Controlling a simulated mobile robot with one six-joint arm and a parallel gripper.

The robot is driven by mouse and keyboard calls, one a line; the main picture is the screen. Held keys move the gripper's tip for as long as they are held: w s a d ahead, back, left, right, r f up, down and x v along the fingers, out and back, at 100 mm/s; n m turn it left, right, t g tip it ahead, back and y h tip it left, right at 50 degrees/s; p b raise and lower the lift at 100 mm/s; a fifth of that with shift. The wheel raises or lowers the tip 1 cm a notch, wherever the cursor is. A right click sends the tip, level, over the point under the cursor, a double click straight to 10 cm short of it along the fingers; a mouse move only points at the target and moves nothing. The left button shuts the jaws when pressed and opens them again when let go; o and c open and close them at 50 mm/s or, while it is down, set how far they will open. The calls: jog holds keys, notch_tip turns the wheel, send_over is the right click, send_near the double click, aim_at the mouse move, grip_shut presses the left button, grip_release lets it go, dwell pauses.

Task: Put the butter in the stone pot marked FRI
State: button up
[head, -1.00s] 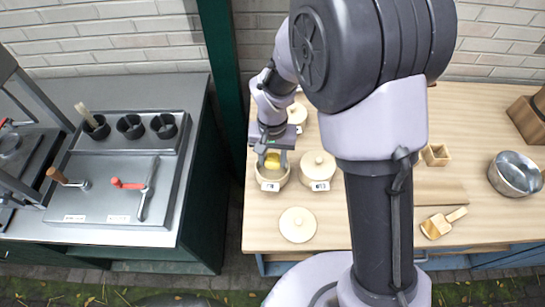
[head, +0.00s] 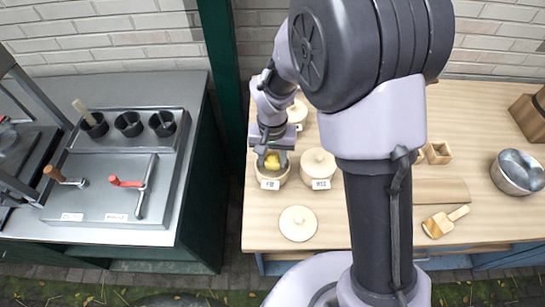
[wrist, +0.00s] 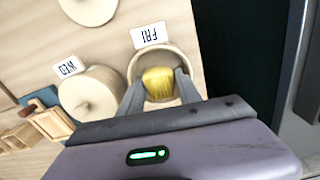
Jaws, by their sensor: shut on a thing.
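The butter (wrist: 160,83) is a yellow lump between the fingers of my gripper (wrist: 160,90), which is shut on it. It also shows in the head view (head: 272,160). The stone pot marked FRI (wrist: 137,66) is open, and its label shows upside down in the wrist view. In the head view the pot (head: 270,180) is at the left front of the wooden table. My gripper (head: 272,158) points down over its mouth, with the butter at or just inside the opening. The exact depth is hard to tell.
A lidded pot marked WED (wrist: 92,95) stands close beside the FRI pot. A loose round lid (head: 298,223) lies at the table's front. Another lidded pot (head: 298,112) stands behind my gripper. A wooden scoop (head: 440,224) and metal bowl (head: 517,172) are farther right.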

jog(key=shift+f+b, duration=1.7)
jog(key=shift+f, duration=0.4)
jog(key=shift+r, duration=0.1)
jog(key=o, duration=1.3)
jog(key=c, duration=0.4)
jog(key=shift+o, duration=0.2)
notch_tip(320, 180, up, 10)
jog(key=p, duration=0.8)
jog(key=shift+r, duration=0.15)
